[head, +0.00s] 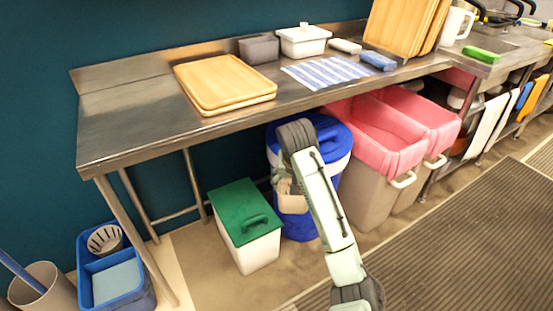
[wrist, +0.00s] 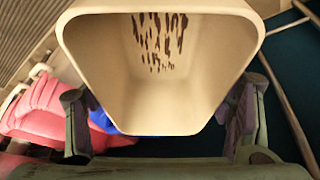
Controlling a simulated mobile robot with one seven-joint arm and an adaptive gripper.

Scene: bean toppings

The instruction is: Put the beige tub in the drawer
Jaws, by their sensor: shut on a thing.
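The beige tub (wrist: 165,95) fills the upper middle of the wrist view. I look into its open mouth, and brown streaks mark its inside wall. My gripper (wrist: 160,112) has one finger on each side of the tub and is shut on it. In the head view, part of the beige tub (head: 290,202) shows beside my arm, in front of the blue bin; my arm hides the rest, and the fingers cannot be made out there. No drawer can be made out in either view.
A steel bench (head: 130,125) carries wooden boards (head: 225,82), a grey tub (head: 259,49) and a white lidded container (head: 303,40). Below stand a green-lidded box (head: 245,225), a blue bin (head: 340,140) and pink-lined bins (head: 375,135). A blue crate (head: 135,295) stands lower left. The ribbed mat (head: 450,240) is clear.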

